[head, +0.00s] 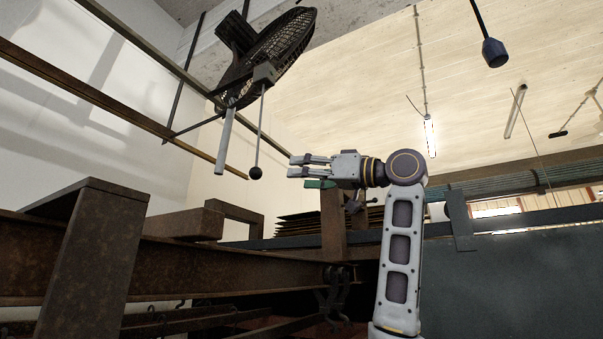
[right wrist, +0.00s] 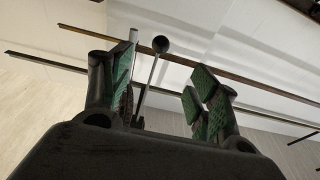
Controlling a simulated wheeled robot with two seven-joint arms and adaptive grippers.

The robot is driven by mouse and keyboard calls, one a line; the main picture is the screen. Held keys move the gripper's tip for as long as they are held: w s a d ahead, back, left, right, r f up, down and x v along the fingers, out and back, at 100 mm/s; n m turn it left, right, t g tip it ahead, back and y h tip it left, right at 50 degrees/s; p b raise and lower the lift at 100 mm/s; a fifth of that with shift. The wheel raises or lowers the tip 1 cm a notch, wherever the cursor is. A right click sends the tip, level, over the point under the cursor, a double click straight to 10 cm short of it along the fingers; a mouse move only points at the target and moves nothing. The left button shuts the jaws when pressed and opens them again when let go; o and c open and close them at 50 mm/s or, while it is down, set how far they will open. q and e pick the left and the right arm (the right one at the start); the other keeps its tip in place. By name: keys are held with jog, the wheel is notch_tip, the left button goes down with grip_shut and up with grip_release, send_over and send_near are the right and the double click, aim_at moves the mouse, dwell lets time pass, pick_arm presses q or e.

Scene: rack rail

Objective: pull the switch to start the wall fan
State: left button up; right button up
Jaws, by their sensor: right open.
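The wall fan (head: 270,55) is a dark caged fan high on the wall, at the upper left of the head view. Its pull switch (head: 256,172) is a thin rod hanging down with a dark ball at its end. My right gripper (head: 293,166) is open and empty, to the right of the ball and apart from it in the head view. In the right wrist view, the ball (right wrist: 161,44) and rod show beyond and between the open fingers (right wrist: 160,90), nearer the left finger. My left gripper is not in view.
A light grey bar (head: 226,142) hangs beside the switch rod. Rusty beams (head: 220,265) run across the lower left. A rail (head: 190,148) runs along the wall behind the switch. Dark lamps hang at upper right. The air between gripper and ball looks clear.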

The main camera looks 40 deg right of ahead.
aim_at(261, 174)
jog(key=p+x, duration=0.4)
jog(key=x, duration=0.7)
jog(key=shift+w+a, duration=0.15)
jog(key=shift+a, duration=0.1)
jog(key=shift+x, duration=1.4)
jog(key=shift+f, duration=0.1)
jog(key=c, duration=1.1)
